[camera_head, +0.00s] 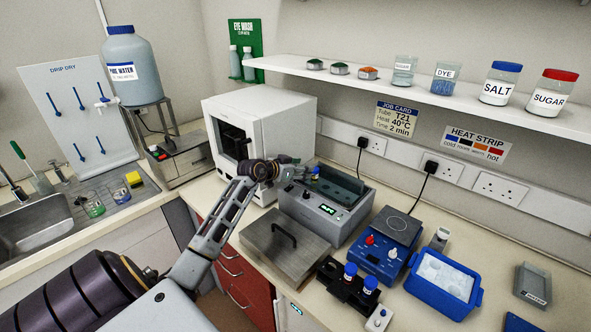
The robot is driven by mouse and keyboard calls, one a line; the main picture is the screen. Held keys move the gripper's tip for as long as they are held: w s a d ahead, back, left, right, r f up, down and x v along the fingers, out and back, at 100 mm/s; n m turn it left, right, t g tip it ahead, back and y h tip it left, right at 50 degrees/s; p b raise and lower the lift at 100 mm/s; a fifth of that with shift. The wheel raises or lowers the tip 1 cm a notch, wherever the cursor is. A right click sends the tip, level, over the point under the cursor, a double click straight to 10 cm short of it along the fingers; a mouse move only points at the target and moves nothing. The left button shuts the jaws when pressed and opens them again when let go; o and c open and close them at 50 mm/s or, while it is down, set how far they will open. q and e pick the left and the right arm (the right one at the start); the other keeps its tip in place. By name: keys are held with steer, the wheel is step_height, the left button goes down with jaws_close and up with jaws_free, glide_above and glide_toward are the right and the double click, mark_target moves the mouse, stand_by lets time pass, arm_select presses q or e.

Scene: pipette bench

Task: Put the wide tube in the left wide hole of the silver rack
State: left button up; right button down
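My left gripper (302,174) reaches in from the left over the grey water bath (326,212), at the bath's back left. A small blue-capped tube (315,172) shows right at its fingertips; whether the fingers are closed on it is too small to tell. No silver rack can be made out clearly; the bath's open basin (342,186) is dark inside and partly hidden. Two more blue-capped tubes, a rear one (350,271) and a front one (370,285), stand upright in a black rack (337,277). I cannot tell which tube is the wide one. My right gripper is out of view.
A metal lid with a black handle (284,250) lies in front of the bath. A blue hotplate (382,252) and a blue ice box (444,284) stand to its right. A white machine (262,115) stands behind left. The shelf (420,94) overhangs the bench.

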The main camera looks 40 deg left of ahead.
arm_select(q)
steer(key=shift+v, duration=1.45)
